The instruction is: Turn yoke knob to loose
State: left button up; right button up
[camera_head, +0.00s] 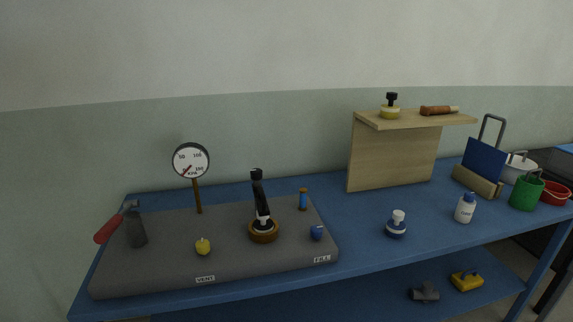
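A dark grey board (180,262) lies on the blue bench at the left. Near its middle stands a tall black upright piece (260,200) with a black knob-like top (256,174), which may be the yoke knob; no label on it can be read. It rises from a round brown base (264,232), with a small white part low on its front. I cannot tell from this view whether the knob is tight or loose. Neither of my grippers is in view, and nothing touches the black piece.
The board also carries a dial gauge (191,160), a red-handled lever (109,229), a yellow knob (202,246) by VENT, a blue knob (317,233) by FILL and a blue cylinder (303,200). A wooden shelf (392,157), bottles and a green bucket (525,194) stand right.

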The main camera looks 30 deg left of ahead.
aim_at(256, 174)
jog(key=u, duration=0.6)
jog(key=i, duration=0.9)
jog(key=u, duration=0.9)
